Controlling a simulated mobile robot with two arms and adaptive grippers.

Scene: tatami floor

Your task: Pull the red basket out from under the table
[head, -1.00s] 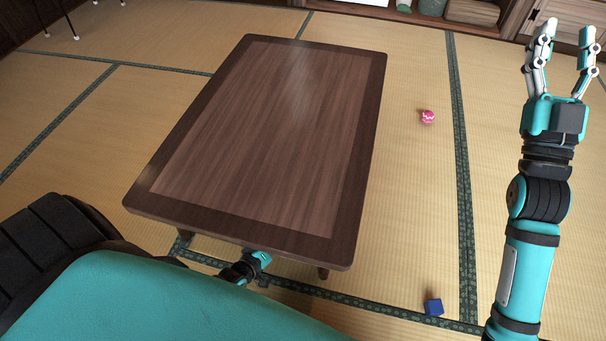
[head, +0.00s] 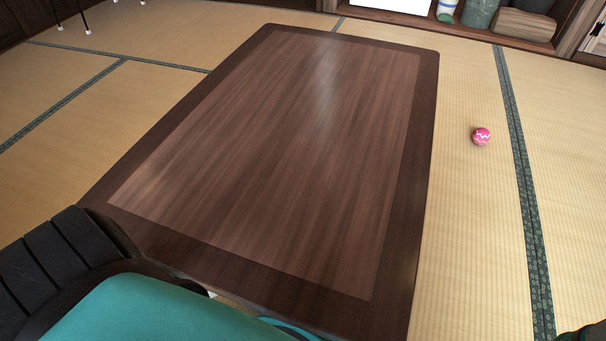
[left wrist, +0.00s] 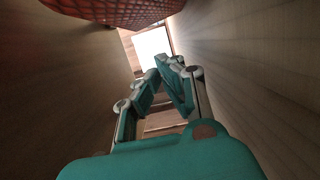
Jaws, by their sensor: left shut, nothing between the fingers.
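The low dark wooden table (head: 270,140) fills the middle of the head view. The red basket (left wrist: 115,10) shows only in part, along the top edge of the left wrist view, under the table. My left gripper (left wrist: 172,64) is shut and empty, its fingertips together. It is under the table, a little below the basket in the wrist picture. Whether it touches the basket I cannot tell. In the head view the tabletop and my own arm hide the left gripper and the basket.
A pink patterned ball (head: 481,136) lies on the tatami right of the table. A wooden shelf (head: 508,24) with vases stands along the back wall. Thin dark legs of another piece of furniture stand at the top left. The tatami on both sides of the table is mostly clear.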

